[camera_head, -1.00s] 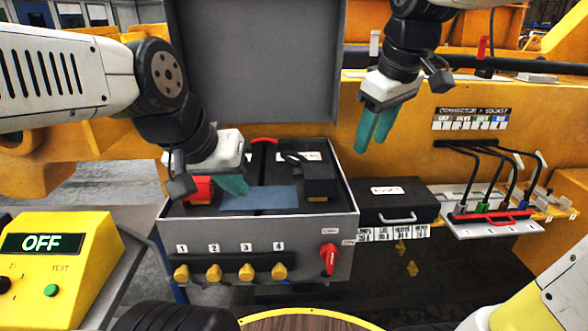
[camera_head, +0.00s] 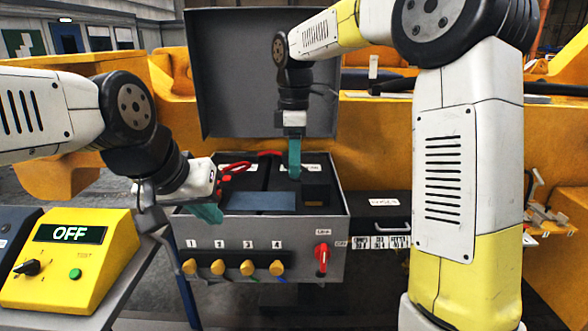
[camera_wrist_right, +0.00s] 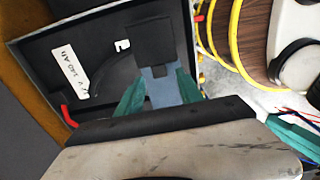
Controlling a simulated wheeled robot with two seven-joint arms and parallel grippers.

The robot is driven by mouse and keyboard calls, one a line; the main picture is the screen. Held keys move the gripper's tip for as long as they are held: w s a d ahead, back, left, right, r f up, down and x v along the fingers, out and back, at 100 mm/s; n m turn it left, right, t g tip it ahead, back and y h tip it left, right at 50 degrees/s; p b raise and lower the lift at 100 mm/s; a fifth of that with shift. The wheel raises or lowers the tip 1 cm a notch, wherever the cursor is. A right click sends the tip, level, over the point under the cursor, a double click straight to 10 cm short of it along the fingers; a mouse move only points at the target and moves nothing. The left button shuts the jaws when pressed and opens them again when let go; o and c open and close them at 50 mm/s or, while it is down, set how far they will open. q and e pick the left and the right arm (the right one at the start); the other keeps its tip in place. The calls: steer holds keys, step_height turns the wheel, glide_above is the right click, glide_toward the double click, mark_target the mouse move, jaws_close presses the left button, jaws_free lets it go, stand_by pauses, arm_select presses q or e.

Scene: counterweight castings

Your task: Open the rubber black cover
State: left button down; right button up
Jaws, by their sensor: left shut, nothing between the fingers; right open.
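The rubber black cover (camera_head: 317,193) is a dark block at the front right inside the grey open-lidded box (camera_head: 345,222). In the right wrist view the cover (camera_wrist_right: 154,38) has a curved black strap beside it and a blue-grey surface below. My right gripper (camera_head: 294,172) points down into the box just behind and left of the cover. In the wrist view its green fingers (camera_wrist_right: 160,88) are apart with the cover beyond them, and I see no grip on it. My left gripper (camera_head: 207,213) is shut and empty at the box's front left corner.
A red looped piece (camera_head: 235,168) shows beside my left gripper. The box's raised lid (camera_head: 262,75) stands behind. Yellow knobs (camera_head: 218,267) and a red switch (camera_head: 322,258) are on its front. A yellow OFF unit (camera_head: 75,262) stands left. My right arm hides much of the right side.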

steer(key=shift+f, duration=1)
jaws_close()
stand_by(0.7)
